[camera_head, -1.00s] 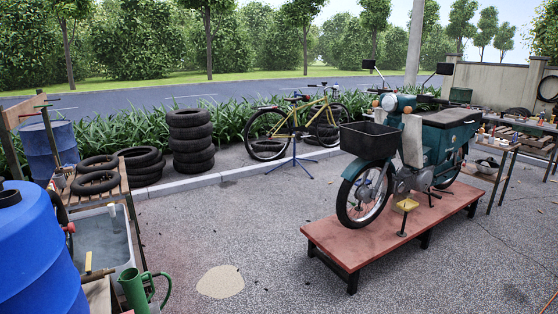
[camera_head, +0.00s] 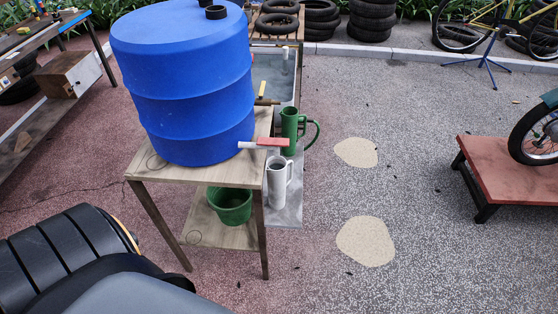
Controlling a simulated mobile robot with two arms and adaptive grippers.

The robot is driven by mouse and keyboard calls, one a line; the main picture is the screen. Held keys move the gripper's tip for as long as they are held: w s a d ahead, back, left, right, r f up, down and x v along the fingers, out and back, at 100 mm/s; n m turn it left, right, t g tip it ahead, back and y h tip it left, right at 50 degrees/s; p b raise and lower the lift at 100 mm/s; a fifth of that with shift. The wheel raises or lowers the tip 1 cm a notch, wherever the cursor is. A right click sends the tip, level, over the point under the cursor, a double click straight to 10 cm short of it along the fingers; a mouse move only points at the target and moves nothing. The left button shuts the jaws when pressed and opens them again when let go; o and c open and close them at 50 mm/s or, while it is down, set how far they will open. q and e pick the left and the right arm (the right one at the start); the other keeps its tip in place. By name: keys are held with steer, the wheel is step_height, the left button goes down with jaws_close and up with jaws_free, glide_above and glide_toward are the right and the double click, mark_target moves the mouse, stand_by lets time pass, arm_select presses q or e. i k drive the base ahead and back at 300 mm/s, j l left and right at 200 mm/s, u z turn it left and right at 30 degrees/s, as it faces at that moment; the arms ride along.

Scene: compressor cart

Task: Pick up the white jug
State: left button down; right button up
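The white jug (camera_head: 278,182) stands upright on a grey slab just right of the wooden stand, with its handle to the right. It is below and beside the spigot with a red handle (camera_head: 272,142) on the blue barrel. A green jug (camera_head: 291,130) stands just behind it, its handle also to the right. Neither of my grippers is in view. Dark and grey parts at the lower left seem to be my own body.
The blue barrel (camera_head: 185,85) stands on a wooden stand (camera_head: 165,176) with a green bucket (camera_head: 230,205) on its lower shelf. A grey basin (camera_head: 270,70) is behind. A red platform (camera_head: 505,165) is at right. Paving with sandy patches (camera_head: 365,242) between is open.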

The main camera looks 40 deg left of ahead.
mark_target(276, 166)
steer(key=u, duration=1.15)
